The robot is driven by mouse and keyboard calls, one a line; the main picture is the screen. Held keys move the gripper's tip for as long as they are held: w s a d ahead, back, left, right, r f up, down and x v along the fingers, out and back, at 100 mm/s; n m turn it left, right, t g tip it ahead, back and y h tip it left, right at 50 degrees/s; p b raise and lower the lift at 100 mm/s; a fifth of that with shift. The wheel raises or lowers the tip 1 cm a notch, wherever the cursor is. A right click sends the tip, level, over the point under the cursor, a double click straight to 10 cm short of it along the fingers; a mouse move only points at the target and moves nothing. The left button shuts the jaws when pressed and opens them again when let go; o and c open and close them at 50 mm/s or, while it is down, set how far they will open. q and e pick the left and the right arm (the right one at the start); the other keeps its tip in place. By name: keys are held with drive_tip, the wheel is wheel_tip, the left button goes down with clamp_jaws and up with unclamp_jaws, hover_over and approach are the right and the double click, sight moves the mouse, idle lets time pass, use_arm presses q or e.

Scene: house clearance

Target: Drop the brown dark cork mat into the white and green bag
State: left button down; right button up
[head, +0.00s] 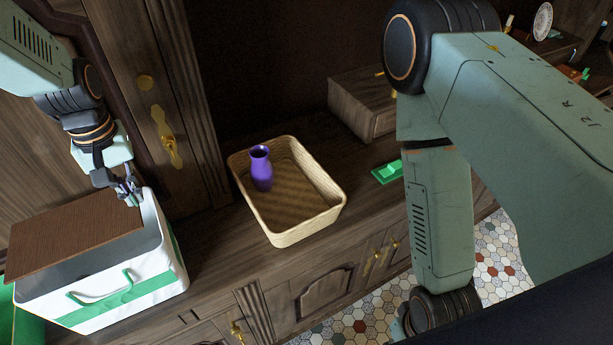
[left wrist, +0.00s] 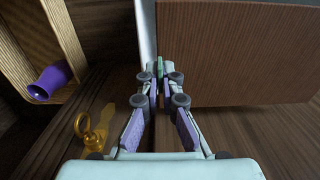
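The dark brown cork mat (head: 75,235) is a flat rectangular sheet over the top of the white and green bag (head: 150,275), covering part of its opening. Whether it touches the rim is unclear. My left gripper (head: 130,192) is at the mat's right end, above the bag's right rim. In the left wrist view its fingertips (left wrist: 160,78) are close together at the edge of the mat (left wrist: 235,55) and appear shut on it. My right gripper is out of view.
A wicker basket (head: 328,212) holding a purple vase (head: 261,168) stands on the wooden cabinet right of the bag. A green object (head: 387,172) and a wooden box (head: 362,105) lie beyond it. A door with a brass handle (head: 168,145) is behind my left gripper.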

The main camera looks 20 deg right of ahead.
use_arm(q)
drive_tip(key=shift+d+f, duration=0.1)
drive_tip(key=shift+f, duration=0.7)
